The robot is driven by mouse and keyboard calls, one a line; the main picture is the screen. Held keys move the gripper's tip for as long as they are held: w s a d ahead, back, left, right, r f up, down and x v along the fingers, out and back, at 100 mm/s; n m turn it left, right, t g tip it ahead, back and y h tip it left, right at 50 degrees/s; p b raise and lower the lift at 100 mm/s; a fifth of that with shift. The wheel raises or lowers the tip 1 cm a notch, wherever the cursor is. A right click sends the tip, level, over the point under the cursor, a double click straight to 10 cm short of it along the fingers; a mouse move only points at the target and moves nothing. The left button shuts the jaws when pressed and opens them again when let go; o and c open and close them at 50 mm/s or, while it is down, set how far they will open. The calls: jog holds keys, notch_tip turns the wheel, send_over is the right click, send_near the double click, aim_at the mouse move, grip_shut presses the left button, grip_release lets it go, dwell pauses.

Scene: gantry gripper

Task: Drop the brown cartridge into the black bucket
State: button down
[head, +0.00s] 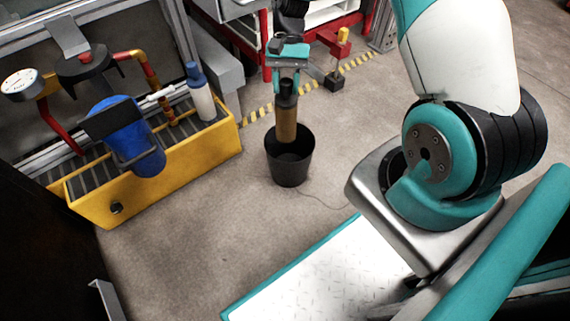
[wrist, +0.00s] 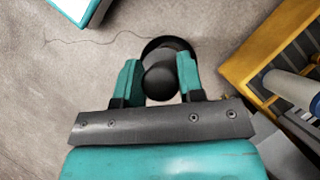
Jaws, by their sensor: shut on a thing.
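The brown cartridge (head: 286,126) has a black cap and hangs upright from my gripper (head: 288,77). My gripper is shut on its black top end. In the head view the cartridge's lower end overlaps the mouth of the black bucket (head: 290,172), which stands on the floor. In the wrist view the cartridge's round black cap (wrist: 160,82) sits between the two teal fingers (wrist: 159,80). It hides most of the bucket, whose dark rim (wrist: 168,42) shows behind it. I cannot tell how far the lower end is inside the rim.
A yellow trough (head: 161,185) with a blue filter housing (head: 129,137) and a white cylinder with a blue cap (head: 201,95) stands left of the bucket. A red-framed rack (head: 268,68) is behind. The concrete floor in front of the bucket is clear.

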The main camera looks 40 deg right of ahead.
jog(key=d+f+m+t+b, duration=0.1)
jog(key=m+t, duration=0.1)
jog(key=m, duration=0.2)
jog(key=f+m+t+y+b, duration=0.1)
jog(key=f+m+t+b, duration=0.1)
jog(key=m, duration=0.1)
jog(key=w+d+f+m+t+y+b, duration=0.1)
jog(key=f+m+t, duration=0.1)
jog(key=m, duration=0.2)
jog(key=shift+d+f+m+b, duration=0.2)
jog(key=shift+d+m+b, duration=0.1)
jog(key=shift+d+b, duration=0.1)
notch_tip(320, 180, down, 6)
jog(key=d+m+t+h+b, duration=0.1)
jog(key=m+t+b, duration=0.2)
jog(key=m+b, duration=0.3)
jog(key=w+b, duration=0.1)
jog(key=b, duration=0.3)
jog(key=shift+d, duration=0.35)
jog(key=c, duration=0.7)
grip_release()
jog(key=shift+m, duration=0.3)
jog(key=shift+o, duration=0.2)
jog(key=shift+s, duration=0.1)
jog(key=p+v, duration=1)
jog(key=v, duration=0.7)
jog(key=shift+s+a+r+p, duration=0.2)
jog(key=shift+s+p, duration=0.05)
jog(key=shift+p, duration=0.15)
